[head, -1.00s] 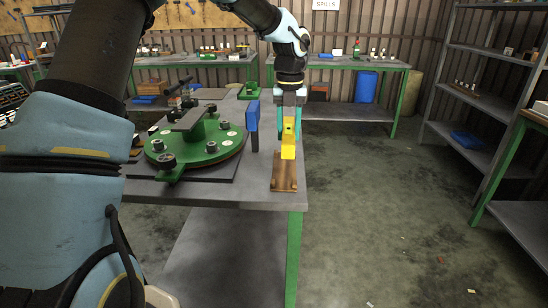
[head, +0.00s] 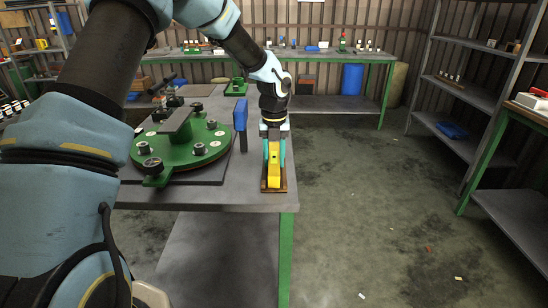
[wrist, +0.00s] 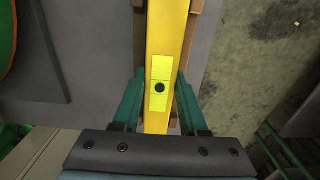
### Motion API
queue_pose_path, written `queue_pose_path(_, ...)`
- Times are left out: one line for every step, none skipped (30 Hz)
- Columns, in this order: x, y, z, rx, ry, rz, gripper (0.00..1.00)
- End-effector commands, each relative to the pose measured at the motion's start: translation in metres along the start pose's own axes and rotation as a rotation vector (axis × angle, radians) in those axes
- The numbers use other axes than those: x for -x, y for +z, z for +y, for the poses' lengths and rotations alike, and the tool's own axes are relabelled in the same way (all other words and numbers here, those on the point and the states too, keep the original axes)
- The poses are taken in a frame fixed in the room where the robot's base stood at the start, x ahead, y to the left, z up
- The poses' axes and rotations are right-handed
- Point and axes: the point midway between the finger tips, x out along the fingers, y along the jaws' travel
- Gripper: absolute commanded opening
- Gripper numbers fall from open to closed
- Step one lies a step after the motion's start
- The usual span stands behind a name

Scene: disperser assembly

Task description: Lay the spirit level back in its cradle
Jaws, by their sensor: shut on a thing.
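The yellow spirit level (head: 274,169) is between the fingers of my gripper (head: 274,150), which is shut on it. In the wrist view the level (wrist: 166,40) runs lengthwise between the teal fingers of my gripper (wrist: 160,100), with its vial window facing the camera. The brown wooden cradle (head: 264,187) is at the table's right front corner, directly under the level. Its edges show on both sides of the level in the wrist view (wrist: 197,30). The level lies lined up with the cradle. I cannot tell whether it touches the cradle's bottom.
A green round disperser fixture (head: 180,148) stands on a dark plate left of the cradle. A blue upright piece (head: 240,116) stands between them. The grey table (head: 225,190) ends just right of the cradle, and open floor (head: 360,200) lies beyond.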

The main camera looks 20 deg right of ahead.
Motion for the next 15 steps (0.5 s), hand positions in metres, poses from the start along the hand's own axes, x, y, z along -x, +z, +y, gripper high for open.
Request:
queue_pose_path(0.0011,0.0006,-0.0001,0.0,0.0,-0.002,0.0)
queue_pose_path(0.0012,0.0007,0.0,0.0,0.0,-0.002,0.0)
queue_pose_path(0.0012,0.0006,0.0,0.001,0.0,-0.002,0.0)
queue_pose_path(0.0012,0.0006,0.0,0.001,0.0,-0.002,0.0)
queue_pose_path(0.001,0.0006,0.0,0.001,0.0,-0.002,0.0)
queue_pose_path(0.0004,0.0006,0.0,0.001,0.0,-0.002,0.0)
queue_pose_path(-0.0003,0.0006,0.0001,0.001,0.0,-0.001,0.0)
queue_pose_path(-0.0013,0.0005,0.0,0.0,0.0,-0.001,0.0)
queue_pose_path(-0.0019,0.0003,0.0002,0.0,0.0,-0.001,0.44)
queue_pose_path(-0.0017,0.0004,0.0002,0.0,0.0,-0.001,0.48)
queue_pose_path(-0.0017,0.0004,0.0002,0.0,0.0,-0.001,0.51)
queue_pose_path(-0.0016,0.0004,0.0002,0.0,0.0,-0.001,0.56)
queue_pose_path(-0.0016,0.0003,0.0002,0.001,0.0,-0.001,0.59)
queue_pose_path(-0.0016,0.0003,0.0002,0.001,0.0,-0.001,0.62)
queue_pose_path(-0.0016,0.0003,0.0002,0.001,0.0,-0.001,0.67)
